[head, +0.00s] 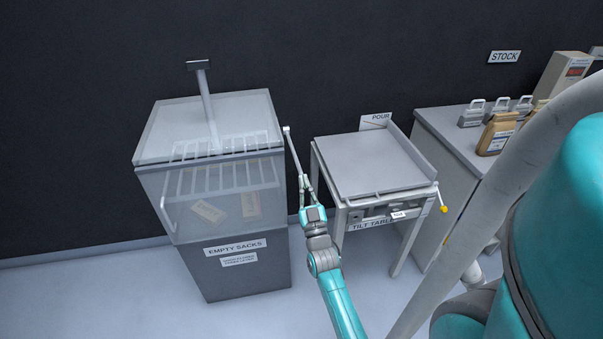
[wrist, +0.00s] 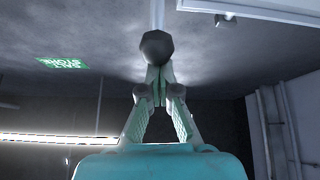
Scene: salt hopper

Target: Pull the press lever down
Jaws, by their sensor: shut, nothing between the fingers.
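The press lever (head: 295,151) is a thin pale bar at the right side of the clear-topped press box (head: 152,190). It slants from a small light end at the upper left down towards my gripper (head: 306,187). In the wrist view a dark rounded knob (wrist: 157,46) sits right at the tips of my gripper (wrist: 160,80), with a pale shaft behind it. The two fingers are together, with nothing between them. The knob partly hides the fingertips, and I cannot tell whether they touch it.
A tilt table (head: 375,165) stands to the right of my gripper. A grey stock counter (head: 452,133) is further right. Floor is clear in front.

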